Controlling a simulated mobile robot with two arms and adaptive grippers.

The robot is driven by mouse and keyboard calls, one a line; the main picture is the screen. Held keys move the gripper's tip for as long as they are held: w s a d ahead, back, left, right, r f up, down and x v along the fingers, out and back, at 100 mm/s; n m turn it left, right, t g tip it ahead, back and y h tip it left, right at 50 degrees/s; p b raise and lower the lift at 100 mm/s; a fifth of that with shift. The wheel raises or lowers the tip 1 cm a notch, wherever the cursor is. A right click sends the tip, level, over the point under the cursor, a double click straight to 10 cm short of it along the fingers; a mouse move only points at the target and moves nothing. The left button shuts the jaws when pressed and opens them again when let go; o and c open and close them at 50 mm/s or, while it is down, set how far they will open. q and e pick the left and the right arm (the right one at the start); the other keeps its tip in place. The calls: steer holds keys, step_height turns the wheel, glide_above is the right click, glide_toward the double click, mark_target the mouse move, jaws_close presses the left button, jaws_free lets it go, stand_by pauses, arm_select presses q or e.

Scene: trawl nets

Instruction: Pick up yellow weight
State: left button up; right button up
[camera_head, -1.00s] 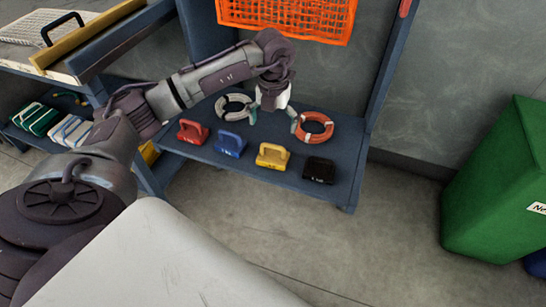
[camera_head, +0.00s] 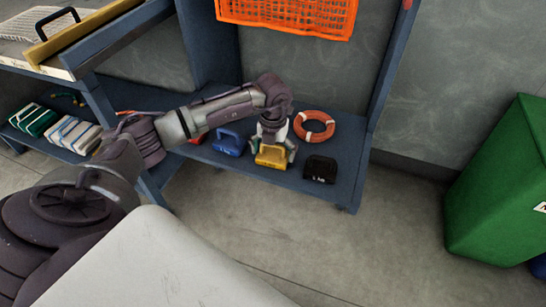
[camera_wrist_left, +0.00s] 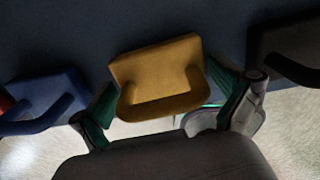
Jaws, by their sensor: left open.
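The yellow weight (camera_head: 271,156) stands on the blue lower shelf, between the blue weight (camera_head: 229,144) and the black weight (camera_head: 320,169). My left gripper (camera_head: 274,150) is right over it, its fingers to either side. In the left wrist view the yellow weight (camera_wrist_left: 158,75) lies between the two green-padded fingertips of the gripper (camera_wrist_left: 162,105), its handle toward the palm. The jaws are open, and the left finger looks close to the weight's side; I cannot tell whether it touches. My right gripper does not show.
The blue weight (camera_wrist_left: 45,100) and the black weight (camera_wrist_left: 290,55) flank the fingers closely. An orange ring (camera_head: 314,126) lies behind on the shelf (camera_head: 345,190). An orange crate (camera_head: 290,14) is above. A green bin (camera_head: 500,185) stands right.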

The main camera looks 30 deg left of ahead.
arm_select(q)
steer(key=shift+f, duration=0.15)
steer(key=c, duration=1.5)
steer(key=shift+o, duration=0.2)
steer(key=shift+w, duration=0.1)
steer(key=shift+r, duration=0.2)
